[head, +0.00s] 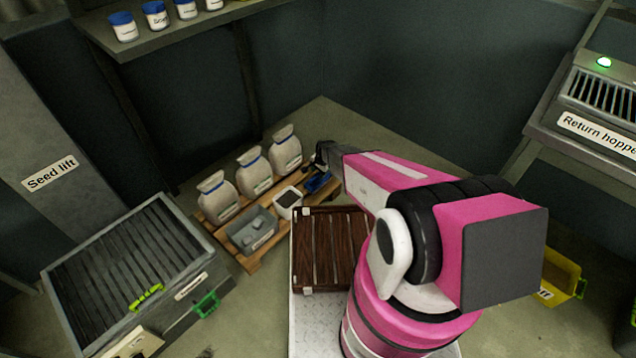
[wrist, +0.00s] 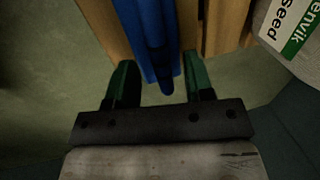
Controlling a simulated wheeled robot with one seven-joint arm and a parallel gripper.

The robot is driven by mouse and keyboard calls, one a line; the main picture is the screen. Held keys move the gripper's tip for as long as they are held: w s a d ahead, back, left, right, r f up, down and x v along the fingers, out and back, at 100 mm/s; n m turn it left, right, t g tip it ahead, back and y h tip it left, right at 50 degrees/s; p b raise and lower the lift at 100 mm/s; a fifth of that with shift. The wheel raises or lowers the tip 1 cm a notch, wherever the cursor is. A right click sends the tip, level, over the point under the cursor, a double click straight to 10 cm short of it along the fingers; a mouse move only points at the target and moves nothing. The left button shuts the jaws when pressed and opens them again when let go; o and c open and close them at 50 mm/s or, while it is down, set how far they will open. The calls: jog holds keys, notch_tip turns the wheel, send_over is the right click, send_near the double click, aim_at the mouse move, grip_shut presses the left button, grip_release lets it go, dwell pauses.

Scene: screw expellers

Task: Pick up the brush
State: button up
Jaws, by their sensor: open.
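A blue long item, which looks like the brush (head: 318,182), lies at the right end of the wooden pallet in the head view. In the wrist view the brush (wrist: 155,40) runs down from the top edge, and its rounded end sits between my two green fingers. My gripper (wrist: 158,72) is open, with a gap visible on each side of the brush. In the head view my gripper (head: 322,156) is small and dark, just above the brush. No bristles can be made out.
The pallet (head: 249,265) also carries several white sacks (head: 250,174), a grey bin (head: 251,232) and a white container (head: 288,204). A sack (wrist: 292,38) shows close by at right in the wrist view. A brown slatted crate (head: 328,250) stands in front of the pallet.

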jog(key=f, duration=0.2)
jog(key=shift+w+a+f, duration=0.2)
jog(key=shift+w+f, duration=0.05)
jog(key=shift+f, duration=0.05)
grip_shut()
jog(key=shift+r, duration=0.15)
notch_tip(320, 180, up, 10)
jog(key=shift+f, duration=0.1)
